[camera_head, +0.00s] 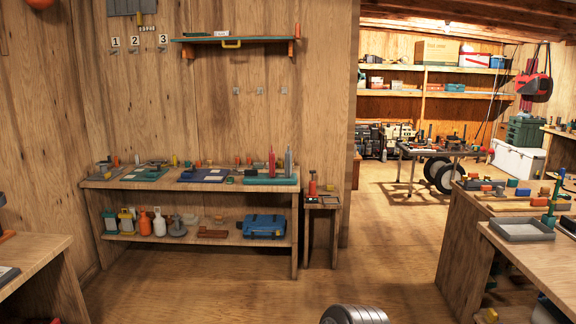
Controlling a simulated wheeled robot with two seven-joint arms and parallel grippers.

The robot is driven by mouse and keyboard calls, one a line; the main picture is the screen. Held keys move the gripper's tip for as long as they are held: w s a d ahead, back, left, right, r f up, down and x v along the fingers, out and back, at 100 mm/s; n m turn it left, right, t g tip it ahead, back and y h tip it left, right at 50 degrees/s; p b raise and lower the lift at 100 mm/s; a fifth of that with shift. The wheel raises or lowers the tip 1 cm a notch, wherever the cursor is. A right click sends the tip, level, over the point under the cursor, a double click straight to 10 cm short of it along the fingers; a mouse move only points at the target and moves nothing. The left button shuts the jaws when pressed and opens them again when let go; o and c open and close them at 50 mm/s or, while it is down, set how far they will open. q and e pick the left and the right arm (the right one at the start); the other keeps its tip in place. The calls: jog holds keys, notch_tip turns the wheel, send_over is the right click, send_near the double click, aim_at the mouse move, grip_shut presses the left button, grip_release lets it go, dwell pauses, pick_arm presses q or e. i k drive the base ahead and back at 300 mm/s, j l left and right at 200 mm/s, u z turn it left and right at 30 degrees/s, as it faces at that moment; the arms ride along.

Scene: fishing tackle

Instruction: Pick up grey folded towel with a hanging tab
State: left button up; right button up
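A grey, ridged, cloth-like piece (131,7) hangs on the wooden wall at the top left, cut off by the picture's top edge. A small tab-like piece shows just below it. I cannot tell for sure that it is the grey folded towel. No other clear match shows. Neither of my grippers is in view.
A wooden workbench (270,189) with tackle stands against the back wall, a blue bag (265,227) on its lower shelf. A small stand (322,203) is beside it. Benches flank both sides. A grey ridged object (353,315) shows at the bottom. Middle floor is mostly open.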

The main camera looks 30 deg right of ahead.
aim_at(288, 155)
jog(key=i+l+z, duration=0.6)
jog(key=i+l, duration=0.15)
jog(key=i+l+z, duration=0.4)
jog(key=i+z, duration=0.2)
jog(key=i, duration=0.2)
jog(key=i+z, duration=0.3)
jog(key=i, duration=1.2)
jog(key=i+l, duration=0.1)
jog(key=i, duration=1)
jog(key=i+l+u, duration=0.1)
jog(key=i+u, duration=0.35)
jog(key=i+l+u, duration=0.3)
jog(key=i+u, duration=0.15)
jog(key=i+l+u, duration=0.45)
jog(key=i, duration=0.1)
